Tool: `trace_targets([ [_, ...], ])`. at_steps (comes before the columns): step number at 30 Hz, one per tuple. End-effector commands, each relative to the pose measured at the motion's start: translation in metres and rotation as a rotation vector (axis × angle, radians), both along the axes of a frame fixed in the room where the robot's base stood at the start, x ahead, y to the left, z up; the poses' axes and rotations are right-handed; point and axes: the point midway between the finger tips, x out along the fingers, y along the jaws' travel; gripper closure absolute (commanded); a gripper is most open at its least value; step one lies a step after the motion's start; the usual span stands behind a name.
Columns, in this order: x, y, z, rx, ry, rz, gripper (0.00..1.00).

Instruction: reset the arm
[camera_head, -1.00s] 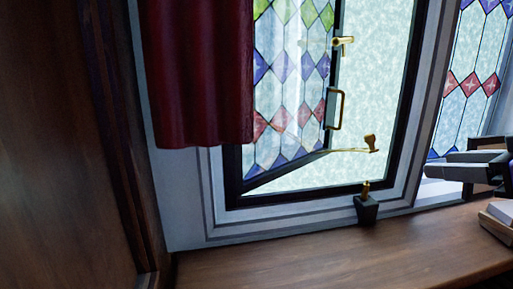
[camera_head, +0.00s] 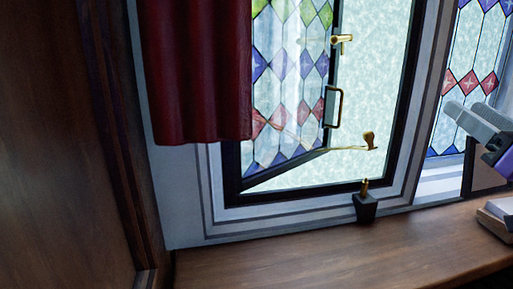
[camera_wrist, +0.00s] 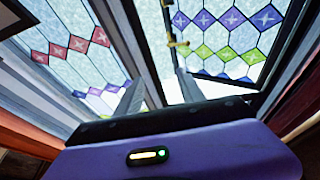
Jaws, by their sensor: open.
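My gripper (camera_head: 474,119) is at the right edge in the head view, its grey fingers raised in front of the right window pane. The wrist view shows its two fingers (camera_wrist: 146,97) standing apart with nothing between them. The stained-glass casement (camera_head: 291,90) stands ajar in its dark frame, left of my gripper. Its brass handle (camera_head: 334,106) and the brass stay bar (camera_head: 368,141) are in plain view, apart from my gripper. Most of my arm is outside the head view.
A dark red curtain (camera_head: 197,75) hangs over the window's left side. A small black block with a brass peg (camera_head: 366,207) stands at the sill. Books (camera_head: 498,216) lie at the right edge of the wooden surface (camera_head: 310,255), whose middle is clear. A wooden panel (camera_head: 55,150) fills the left.

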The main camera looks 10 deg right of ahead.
Motion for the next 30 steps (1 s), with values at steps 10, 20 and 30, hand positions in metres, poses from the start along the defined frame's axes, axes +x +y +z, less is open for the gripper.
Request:
trace_targets([
  [10,-0.016,0.006,-0.106,0.175,-0.149,-0.130,0.54],
  [20,-0.054,0.050,-0.219,0.219,-0.123,-0.221,0.54],
  [30,-0.119,0.120,-0.321,0.166,0.018,-0.224,0.54],
])
